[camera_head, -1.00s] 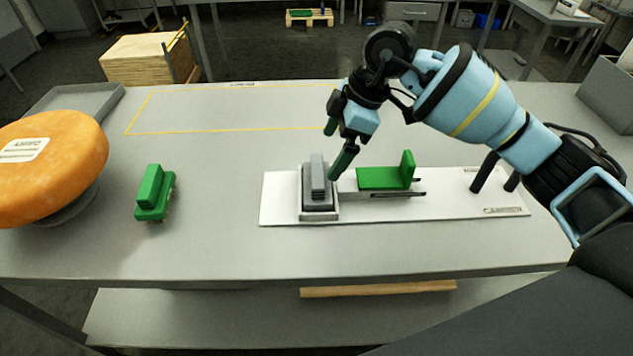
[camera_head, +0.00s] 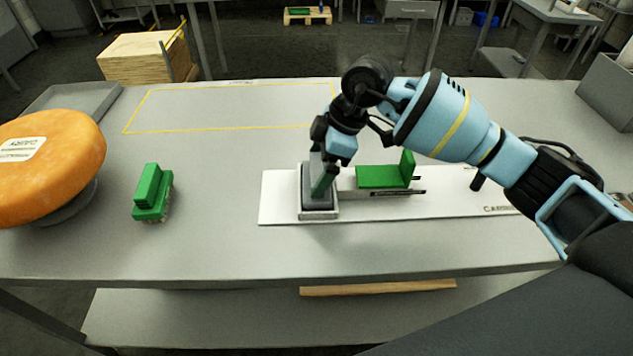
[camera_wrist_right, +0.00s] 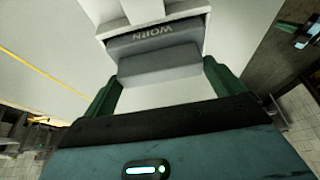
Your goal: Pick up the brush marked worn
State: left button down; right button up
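The grey brush (camera_head: 309,196) stands in a white holder (camera_head: 319,215) on a white board. In the right wrist view its block (camera_wrist_right: 155,37) bears the word WORN. Its grey handle (camera_wrist_right: 160,67) points toward my palm. My right gripper (camera_head: 322,182) is over this brush and partly hides it. In the right wrist view the gripper (camera_wrist_right: 162,88) has its two green fingers apart, one on each side of the handle. I cannot tell whether they touch it. My left gripper is not in view.
A green brush (camera_head: 152,192) stands on the table at left, beside an orange cheese wheel (camera_head: 60,165). A green L-shaped piece (camera_head: 383,177) is on the white board (camera_head: 280,205) right of the holder. A yellow outlined area (camera_head: 220,105) behind is empty; a grey tray (camera_head: 85,100) lies back left.

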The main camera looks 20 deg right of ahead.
aim_at(321, 170)
jog(key=c, duration=0.9)
jog(key=shift+r, duration=0.1)
jog(key=shift+r, duration=0.45)
jog(key=r, duration=0.2)
jog(key=shift+s+r, duration=0.25)
jog(key=shift+r, duration=0.1)
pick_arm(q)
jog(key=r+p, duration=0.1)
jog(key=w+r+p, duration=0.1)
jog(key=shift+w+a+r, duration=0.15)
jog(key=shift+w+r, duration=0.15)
pick_arm(e)
jog(key=s, duration=0.5)
jog(key=s+r, duration=0.1)
jog(key=s, duration=0.4)
jog(key=s+d, duration=0.1)
jog(key=s, duration=0.4)
jog(key=shift+s+r, duration=0.15)
jog(key=shift+s, duration=0.05)
